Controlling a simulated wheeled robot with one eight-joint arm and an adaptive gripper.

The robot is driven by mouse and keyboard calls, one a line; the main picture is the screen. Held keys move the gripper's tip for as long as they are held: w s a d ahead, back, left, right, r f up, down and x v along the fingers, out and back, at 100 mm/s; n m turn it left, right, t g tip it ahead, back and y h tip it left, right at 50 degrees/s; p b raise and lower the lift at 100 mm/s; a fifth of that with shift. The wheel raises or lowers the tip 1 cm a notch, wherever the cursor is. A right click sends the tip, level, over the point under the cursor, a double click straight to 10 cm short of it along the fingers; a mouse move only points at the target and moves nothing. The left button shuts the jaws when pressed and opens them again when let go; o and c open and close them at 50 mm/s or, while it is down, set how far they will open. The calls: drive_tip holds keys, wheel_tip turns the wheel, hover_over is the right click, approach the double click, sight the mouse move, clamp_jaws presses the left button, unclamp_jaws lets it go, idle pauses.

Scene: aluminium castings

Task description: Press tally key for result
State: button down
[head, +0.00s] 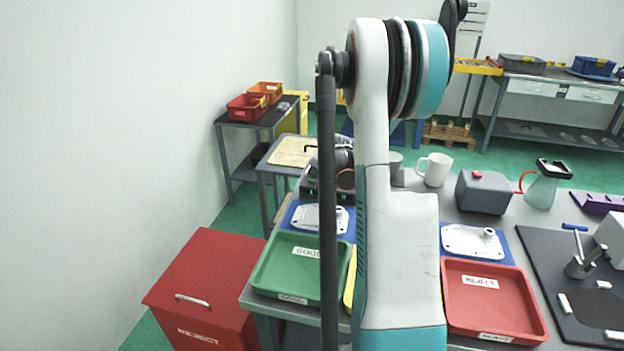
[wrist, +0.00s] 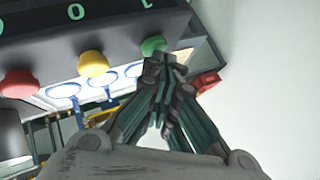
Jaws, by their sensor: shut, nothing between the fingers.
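The tally box (wrist: 110,32) is a dark unit at the top of the wrist view, with pale green digits on it: a 1 and zeros. Its row of keys holds a red key (wrist: 18,82), a yellow key (wrist: 93,63) and a green key (wrist: 152,45). My gripper (wrist: 165,68) is shut and empty. Its fingertips overlap the lower edge of the green key in the picture; I cannot tell whether they touch it. In the head view my arm largely hides the gripper and box.
A green GOOD tray (head: 275,283) and a red REJECT tray (head: 497,320) lie at the table front. Pale castings (head: 475,243) lie on blue mats behind them. A white mug (head: 436,169) and a grey box (head: 483,196) stand farther back. A red REJECT bin (head: 215,270) stands left.

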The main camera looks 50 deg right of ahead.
sight(315, 179)
drive_tip(key=shift+r, duration=0.1)
drive_tip(key=shift+r+p, duration=0.55)
drive_tip(key=shift+r, duration=0.25)
drive_tip(key=shift+r, duration=0.15)
wheel_tip(315, 179, up, 5)
drive_tip(key=p, duration=0.3)
drive_tip(key=shift+w, duration=0.1)
idle(0.7)
